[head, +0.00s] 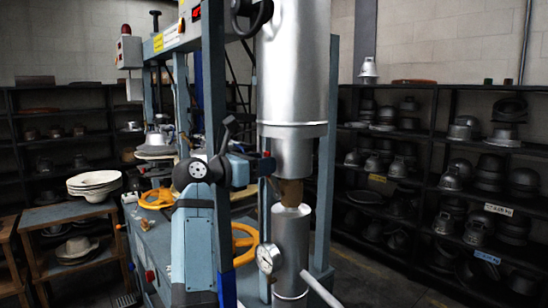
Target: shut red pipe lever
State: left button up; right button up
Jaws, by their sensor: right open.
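I cannot clearly make out a red pipe lever. A thick silver pipe (291,80) stands upright in the middle, with a narrower silver pipe (291,240) below it and a brown piece (290,192) between them. A pale rod (320,290) slants from the foot of the lower pipe. My right gripper (264,165) appears beside the pipes, left of the brown piece. It is open, and I see nothing held in it. A small red spot shows near its tip, too small to identify. My left gripper is out of view.
A round pressure gauge (268,258) sits on the lower pipe's left. Yellow handwheels (243,243) and blue-grey press posts (327,150) crowd the space. Shelves of metal hat moulds (450,180) line the right wall. Open floor (385,285) lies at the lower right.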

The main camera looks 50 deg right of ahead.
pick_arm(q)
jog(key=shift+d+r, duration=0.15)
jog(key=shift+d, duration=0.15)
pick_arm(e)
jog(key=shift+s+d, duration=0.1)
jog(key=shift+d, duration=0.5)
grip_shut()
